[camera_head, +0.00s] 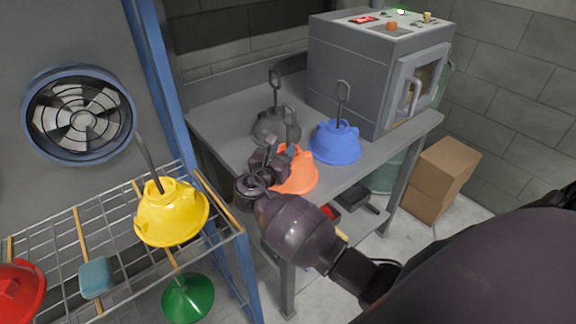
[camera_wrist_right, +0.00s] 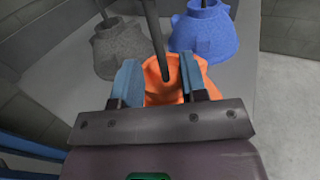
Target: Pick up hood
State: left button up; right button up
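An orange hood (camera_head: 300,178) stands near the front edge of the grey table, partly hidden by my right gripper (camera_head: 279,153). In the right wrist view, the orange hood (camera_wrist_right: 173,75) shows between and just beyond the two blue finger pads of the right gripper (camera_wrist_right: 160,72). The fingers are apart, and a thin grey rod rises between them in that view. I cannot tell whether the pads touch the hood. A blue hood (camera_head: 336,143) and a dark grey hood (camera_head: 272,127) stand behind it on the table. My left gripper is not in view.
A grey oven-like machine (camera_head: 352,75) stands at the table's back right. A cardboard box (camera_head: 440,178) is on the floor.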

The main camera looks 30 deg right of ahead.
aim_at(288, 143)
jog(key=x, duration=0.4)
jog(key=shift+d+f, duration=0.1)
jog(key=shift+d, duration=0.05)
grip_shut()
